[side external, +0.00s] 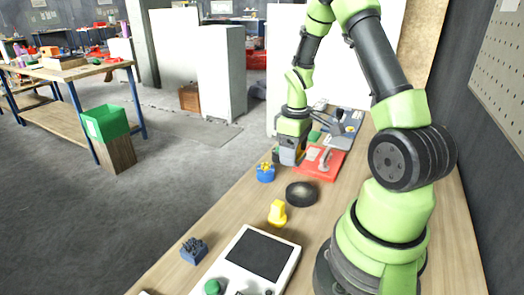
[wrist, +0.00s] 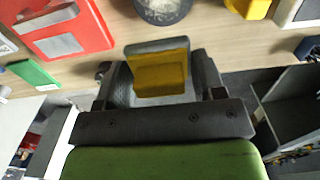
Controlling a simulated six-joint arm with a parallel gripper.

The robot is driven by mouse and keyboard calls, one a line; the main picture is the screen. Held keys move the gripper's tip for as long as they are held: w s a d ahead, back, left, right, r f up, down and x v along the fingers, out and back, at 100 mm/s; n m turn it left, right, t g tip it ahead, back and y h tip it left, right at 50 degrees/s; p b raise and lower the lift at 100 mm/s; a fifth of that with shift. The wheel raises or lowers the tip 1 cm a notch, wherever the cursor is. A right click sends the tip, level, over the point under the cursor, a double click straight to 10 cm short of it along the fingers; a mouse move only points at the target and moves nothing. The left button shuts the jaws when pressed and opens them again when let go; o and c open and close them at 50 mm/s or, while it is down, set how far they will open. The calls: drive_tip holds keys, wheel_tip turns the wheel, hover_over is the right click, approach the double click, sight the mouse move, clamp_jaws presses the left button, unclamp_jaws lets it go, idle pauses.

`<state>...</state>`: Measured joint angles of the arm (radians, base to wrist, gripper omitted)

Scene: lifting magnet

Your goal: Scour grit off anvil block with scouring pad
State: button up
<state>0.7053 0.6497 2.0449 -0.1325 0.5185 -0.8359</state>
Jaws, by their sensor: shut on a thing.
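My gripper (wrist: 158,88) is shut on a yellow pad with a dark grey-green layer, which I take as the scouring pad (wrist: 160,75). In the side view my gripper (side external: 290,158) hangs low over the bench, beside the red plate, and the pad is hard to make out there. A dark round block (side external: 301,194), likely the anvil block, sits on the bench nearer the camera, apart from my gripper. It also shows at the top of the wrist view (wrist: 163,10), with a pale speckled layer like grit on its top.
A red plate (side external: 311,171) with a grey fitting lies beside my gripper. A blue round piece with a yellow top (side external: 265,172), a yellow object (side external: 278,213), a blue block with dark pegs (side external: 194,250) and a white panel (side external: 225,276) stand along the bench. Bare wood surrounds the round block.

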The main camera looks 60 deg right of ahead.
sight(303, 186)
drive_tip(key=shift+s+d+f, duration=0.15)
drive_tip(key=shift+s+f, duration=0.35)
drive_tip(key=shift+f, duration=0.8)
drive_tip(key=shift+s+d+f, duration=0.2)
drive_tip(key=shift+s+f, duration=0.3)
drive_tip(key=shift+f, duration=0.85)
drive_tip(key=shift+s+d+f, duration=0.15)
drive_tip(key=shift+s+f, duration=0.35)
drive_tip(key=shift+f, duration=0.8)
drive_tip(key=shift+a+f, duration=0.15)
drive_tip(key=shift+a, duration=0.55)
drive_tip(key=shift+c, duration=0.2)
drive_tip(key=shift+a, duration=1.3)
drive_tip(key=shift+d, duration=2.15)
wheel_tip(303, 186, up, 8)
